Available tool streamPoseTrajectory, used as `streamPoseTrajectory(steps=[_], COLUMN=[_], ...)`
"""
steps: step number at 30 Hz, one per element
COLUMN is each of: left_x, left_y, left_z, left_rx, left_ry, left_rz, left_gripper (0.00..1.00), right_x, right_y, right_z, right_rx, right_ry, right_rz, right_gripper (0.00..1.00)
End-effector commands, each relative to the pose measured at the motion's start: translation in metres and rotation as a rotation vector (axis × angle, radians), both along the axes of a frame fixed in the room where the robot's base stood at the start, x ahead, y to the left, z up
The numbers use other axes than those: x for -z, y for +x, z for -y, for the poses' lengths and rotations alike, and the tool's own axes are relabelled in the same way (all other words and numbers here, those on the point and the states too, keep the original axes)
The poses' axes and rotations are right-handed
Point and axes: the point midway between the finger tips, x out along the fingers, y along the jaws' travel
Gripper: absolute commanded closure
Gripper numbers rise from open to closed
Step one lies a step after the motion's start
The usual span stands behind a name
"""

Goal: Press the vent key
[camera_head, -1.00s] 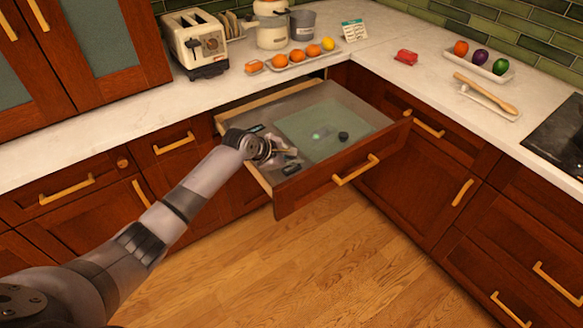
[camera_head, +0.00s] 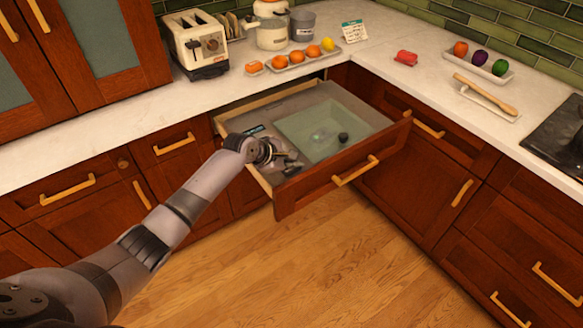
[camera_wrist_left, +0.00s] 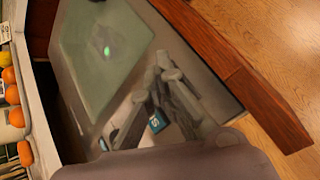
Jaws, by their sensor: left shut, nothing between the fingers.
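A drawer-like unit (camera_head: 341,185) is pulled out below the counter corner, with a grey top and a pale green panel (camera_head: 300,122). The panel carries a small round black part (camera_head: 343,137) and a faint green light, which also shows in the wrist view (camera_wrist_left: 107,51). My left gripper (camera_head: 292,161) is shut and empty, over the grey strip at the unit's left front. My right gripper is not in view.
The counter behind holds a toaster (camera_head: 196,44), a tray of fruit (camera_head: 291,62), pots and a card (camera_head: 354,31). The wooden floor (camera_head: 330,265) in front is clear.

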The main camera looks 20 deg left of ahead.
Motion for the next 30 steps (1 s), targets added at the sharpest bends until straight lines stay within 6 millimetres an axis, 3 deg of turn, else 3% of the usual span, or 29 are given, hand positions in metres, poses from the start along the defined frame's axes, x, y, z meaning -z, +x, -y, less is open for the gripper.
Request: streamPoseTrajectory(steps=[30], left_x=[0.0083], left_y=[0.0000], left_z=[-0.0003], left_rx=[-0.001], left_ry=[0.001], left_rz=[0.000], left_gripper=[1.00], right_x=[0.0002], right_y=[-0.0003], right_z=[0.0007], right_rx=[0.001], right_ry=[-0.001], right_rz=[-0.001], right_gripper=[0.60])
